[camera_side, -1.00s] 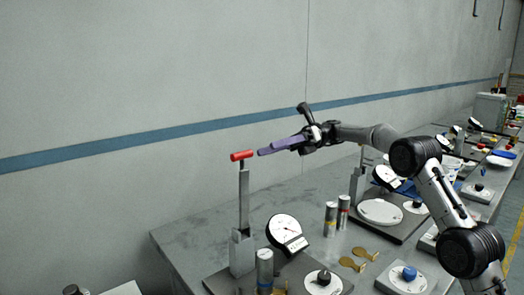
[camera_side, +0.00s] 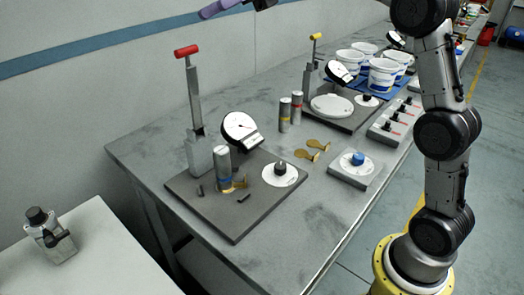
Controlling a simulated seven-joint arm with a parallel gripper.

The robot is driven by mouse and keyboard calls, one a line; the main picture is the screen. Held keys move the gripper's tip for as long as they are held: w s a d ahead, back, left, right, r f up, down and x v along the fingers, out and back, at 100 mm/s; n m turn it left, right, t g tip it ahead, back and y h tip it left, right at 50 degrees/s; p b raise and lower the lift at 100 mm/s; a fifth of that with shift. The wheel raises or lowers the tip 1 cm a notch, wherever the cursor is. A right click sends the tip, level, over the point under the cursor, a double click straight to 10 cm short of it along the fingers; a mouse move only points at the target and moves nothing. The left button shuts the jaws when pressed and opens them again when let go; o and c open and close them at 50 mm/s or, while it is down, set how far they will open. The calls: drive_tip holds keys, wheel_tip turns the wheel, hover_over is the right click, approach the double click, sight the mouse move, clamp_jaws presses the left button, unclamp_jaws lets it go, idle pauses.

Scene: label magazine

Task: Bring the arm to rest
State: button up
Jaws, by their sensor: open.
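My gripper (camera_side: 222,8) shows only in part at the top edge of the side view, with its purple fingers pointing left. It is open, and nothing shows between its fingers. It is above and a little right of the red-handled lever (camera_side: 192,95) in the picture, apart from it. My arm's upper links are cut off by the top edge.
A dark plate (camera_side: 225,215) carries the red-handled lever, a round gauge (camera_side: 241,130), a metal cylinder (camera_side: 222,168) and a dial knob (camera_side: 280,170). Behind are two cylinders (camera_side: 290,110), white tubs (camera_side: 383,76) and a yellow-handled lever (camera_side: 312,65). A small device (camera_side: 48,235) stands front left.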

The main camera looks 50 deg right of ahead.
drive_tip(key=s+a+f+n+t+h, duration=0.1)
drive_tip(key=s+f+n+t+h, duration=0.2)
drive_tip(key=s, duration=0.6)
drive_tip(key=s+a+f+n+h, duration=0.25)
drive_tip(key=s+f+h, duration=0.2)
drive_tip(key=s, duration=0.55)
drive_tip(key=s+d+f+n+t+h, duration=0.2)
drive_tip(key=s+d+f+n+h, duration=0.1)
drive_tip(key=d+f+n, duration=0.4)
drive_tip(key=s+d+f+n+t+h, duration=0.1)
drive_tip(key=s+d+f+n+h, duration=0.2)
drive_tip(key=d+f+n+h, duration=0.2)
wheel_tip(320, 180, down, 6)
drive_tip(key=d+n, duration=0.2)
drive_tip(key=n, duration=0.2)
drive_tip(key=shift+s+d+r+t, duration=0.25)
drive_tip(key=shift+s+d+t, duration=0.05)
drive_tip(key=shift+s+t, duration=0.1)
